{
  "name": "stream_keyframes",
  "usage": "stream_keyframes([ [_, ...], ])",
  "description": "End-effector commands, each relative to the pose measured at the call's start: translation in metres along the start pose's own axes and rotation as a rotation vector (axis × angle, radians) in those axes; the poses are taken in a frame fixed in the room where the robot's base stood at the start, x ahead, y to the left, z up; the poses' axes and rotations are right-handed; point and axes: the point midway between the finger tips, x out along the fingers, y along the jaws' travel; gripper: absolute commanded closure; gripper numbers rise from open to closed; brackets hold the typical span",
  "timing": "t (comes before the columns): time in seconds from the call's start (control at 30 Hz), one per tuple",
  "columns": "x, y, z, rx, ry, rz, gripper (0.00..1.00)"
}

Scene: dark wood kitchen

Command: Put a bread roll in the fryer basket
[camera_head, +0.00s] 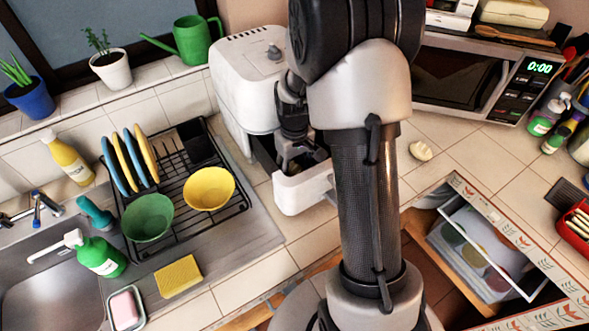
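The white fryer (240,80) stands on the tiled counter, left of my arm. Its fryer basket (303,192) is pulled out toward the front, with part of its inside showing dark. My gripper (300,162) points down at the basket's opening, at or just inside it. My own arm hides part of it, and its fingers are too small and dark to tell open from shut or whether they hold anything. One pale bread roll (420,151) lies on the counter to the right of my arm, apart from the gripper.
A dish rack (178,228) with a green bowl (148,217), a yellow bowl (209,188) and plates stands left of the basket. A microwave (462,82) is at the back right. An open drawer (478,250) juts out below the counter at right.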

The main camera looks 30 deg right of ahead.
Motion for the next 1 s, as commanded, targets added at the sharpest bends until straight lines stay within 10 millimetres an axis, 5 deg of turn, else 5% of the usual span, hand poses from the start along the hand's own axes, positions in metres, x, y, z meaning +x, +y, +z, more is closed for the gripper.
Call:
stream_keyframes([
  [0.47,-0.011,0.000,-0.001,0.000,0.003,0.001,0.49],
  [1.0,-0.113,0.000,-0.001,0.000,0.003,0.001,0.49],
])
